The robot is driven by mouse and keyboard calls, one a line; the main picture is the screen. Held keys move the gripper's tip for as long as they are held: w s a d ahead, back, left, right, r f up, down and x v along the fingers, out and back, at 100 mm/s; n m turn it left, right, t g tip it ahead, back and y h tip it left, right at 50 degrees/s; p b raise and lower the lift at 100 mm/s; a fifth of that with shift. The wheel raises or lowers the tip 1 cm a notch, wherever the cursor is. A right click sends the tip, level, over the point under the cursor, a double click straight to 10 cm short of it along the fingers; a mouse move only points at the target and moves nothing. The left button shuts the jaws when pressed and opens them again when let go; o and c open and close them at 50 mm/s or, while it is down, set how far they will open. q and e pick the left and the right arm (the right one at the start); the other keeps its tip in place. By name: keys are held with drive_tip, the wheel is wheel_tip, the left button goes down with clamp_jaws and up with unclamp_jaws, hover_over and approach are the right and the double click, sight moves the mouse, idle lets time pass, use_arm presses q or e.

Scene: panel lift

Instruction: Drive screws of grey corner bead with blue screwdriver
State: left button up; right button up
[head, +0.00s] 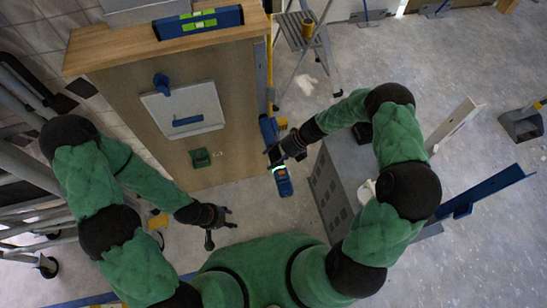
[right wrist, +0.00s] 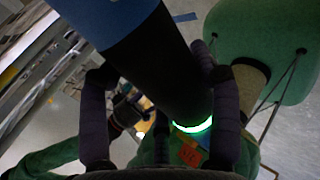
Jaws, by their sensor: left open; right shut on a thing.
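The blue screwdriver (head: 283,182) is a blue and black power tool with a glowing green ring. My right gripper (head: 273,156) is shut on it, in front of the wooden cabinet's right side. In the right wrist view the tool's dark body (right wrist: 150,65) runs between my two fingers, with the lit ring near its lower end. My left gripper (head: 222,220) is open and empty over the floor, left of the screwdriver. A pale grey upright strip (head: 455,125) stands at the right; I cannot tell if it is the corner bead. No screws can be made out.
The wooden cabinet (head: 120,50) has a blue level (head: 199,22) on top and a white panel (head: 183,110) on its face. A grey perforated box (head: 330,190) stands under my right arm. A stepladder (head: 305,40) stands behind. Pipes line the left.

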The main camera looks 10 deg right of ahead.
sight(281, 165)
use_arm(q)
drive_tip(key=shift+r+p, duration=0.7)
drive_tip(key=shift+r, duration=0.1)
use_arm(e)
drive_tip(key=shift+s+d, duration=0.1)
drive_tip(key=shift+s, duration=1.95)
